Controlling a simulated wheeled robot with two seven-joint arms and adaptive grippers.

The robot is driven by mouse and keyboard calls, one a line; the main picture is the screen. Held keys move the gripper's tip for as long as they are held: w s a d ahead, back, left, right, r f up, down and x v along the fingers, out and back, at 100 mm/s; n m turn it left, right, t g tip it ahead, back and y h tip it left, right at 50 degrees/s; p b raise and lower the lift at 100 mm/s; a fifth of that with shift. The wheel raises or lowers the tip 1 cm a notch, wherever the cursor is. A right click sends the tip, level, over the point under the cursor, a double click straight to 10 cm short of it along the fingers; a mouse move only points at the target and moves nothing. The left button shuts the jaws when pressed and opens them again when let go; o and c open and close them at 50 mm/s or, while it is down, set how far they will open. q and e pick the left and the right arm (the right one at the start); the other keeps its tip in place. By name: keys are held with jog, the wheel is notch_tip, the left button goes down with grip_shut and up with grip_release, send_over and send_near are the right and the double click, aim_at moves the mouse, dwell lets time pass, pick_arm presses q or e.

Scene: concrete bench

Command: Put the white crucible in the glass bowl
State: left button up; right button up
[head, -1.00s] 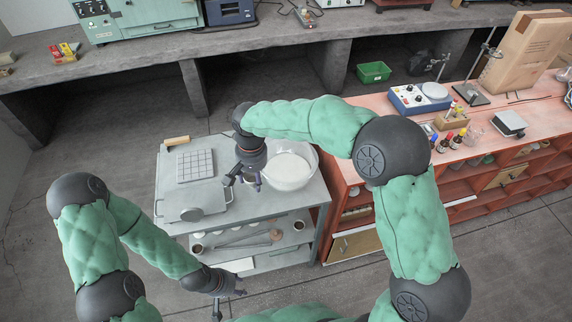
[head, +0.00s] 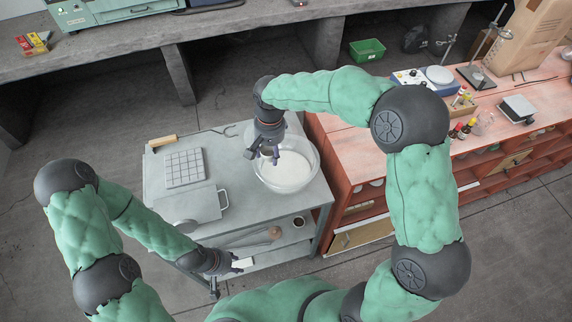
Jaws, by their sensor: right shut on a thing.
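The glass bowl (head: 303,181) stands on the right part of the grey cart's top, with a white area visible inside it. My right gripper (head: 264,156) reaches down over the bowl's left part. It is shut on a small pale thing between its fingers, which seems to be the white crucible (head: 267,153); the fingers hide most of it. I cannot tell whether it touches the bowl. My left gripper (head: 226,281) is low at the cart's front, with its fingers apart and nothing seen between them.
The grey cart (head: 230,148) also bears a white gridded tile (head: 184,168), a wooden-handled tool (head: 163,142) and a flat grey device (head: 195,208). A red bench (head: 345,140) stands close at its right. A green bin (head: 367,49) lies behind.

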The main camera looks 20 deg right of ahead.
jog(key=b, duration=0.2)
send_over(286, 170)
notch_tip(286, 170, down, 6)
jog(key=shift+s, duration=0.1)
jog(key=shift+f, duration=1.55)
jog(key=shift+f, duration=0.1)
jog(key=o, duration=1.1)
jog(key=shift+o, duration=0.2)
notch_tip(286, 170, up, 12)
jog(key=p, duration=0.2)
jog(key=shift+d+p, duration=0.3)
jog(key=shift+d, duration=0.1)
